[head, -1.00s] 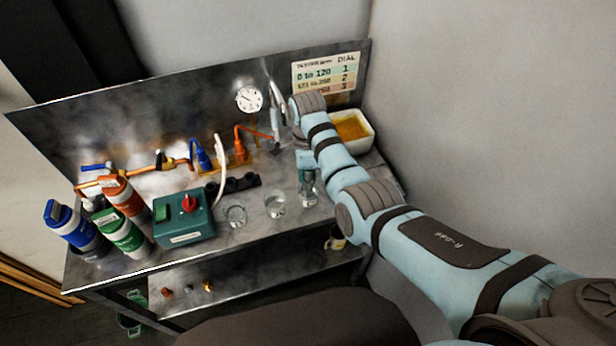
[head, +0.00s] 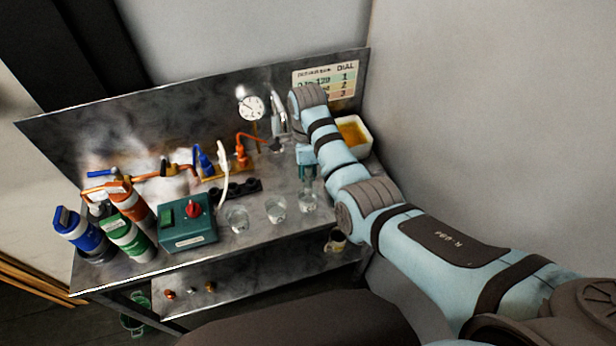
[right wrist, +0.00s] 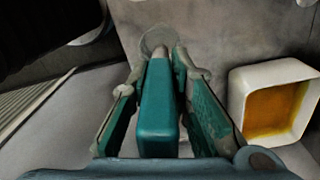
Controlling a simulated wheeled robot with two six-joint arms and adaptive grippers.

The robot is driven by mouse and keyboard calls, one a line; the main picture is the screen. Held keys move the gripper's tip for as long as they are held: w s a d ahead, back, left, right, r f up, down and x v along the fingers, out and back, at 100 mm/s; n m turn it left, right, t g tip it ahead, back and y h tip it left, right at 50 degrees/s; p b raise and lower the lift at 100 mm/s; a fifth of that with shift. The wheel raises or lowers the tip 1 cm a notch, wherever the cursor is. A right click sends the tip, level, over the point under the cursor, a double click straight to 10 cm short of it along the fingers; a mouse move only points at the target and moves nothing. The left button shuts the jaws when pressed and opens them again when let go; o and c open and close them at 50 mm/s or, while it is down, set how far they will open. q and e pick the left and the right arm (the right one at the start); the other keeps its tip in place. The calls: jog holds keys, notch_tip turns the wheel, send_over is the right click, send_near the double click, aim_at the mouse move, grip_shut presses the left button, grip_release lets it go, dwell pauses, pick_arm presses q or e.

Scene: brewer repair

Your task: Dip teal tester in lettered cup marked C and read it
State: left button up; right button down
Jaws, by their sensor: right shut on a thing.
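My right gripper (right wrist: 156,92) is shut on the teal tester (right wrist: 157,115), which lies between its fingers in the right wrist view. The tester's far end points at a clear round cup (right wrist: 158,36). In the head view the right gripper (head: 307,172) is just above the rightmost of three clear cups (head: 308,203). I cannot tell whether the tester's tip is inside that cup. The middle cup (head: 275,210) and the left cup (head: 237,220) stand beside it. No cup letter or tester reading is legible. My left gripper is out of view.
A white tray of amber liquid (right wrist: 233,112) is close right of the gripper. A green box with a red dial (head: 187,222) and several bottles (head: 126,237) stand left. A tap (head: 279,112), gauge (head: 251,108) and dial chart (head: 327,80) are behind.

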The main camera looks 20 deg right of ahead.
jog(key=shift+r, duration=2.1)
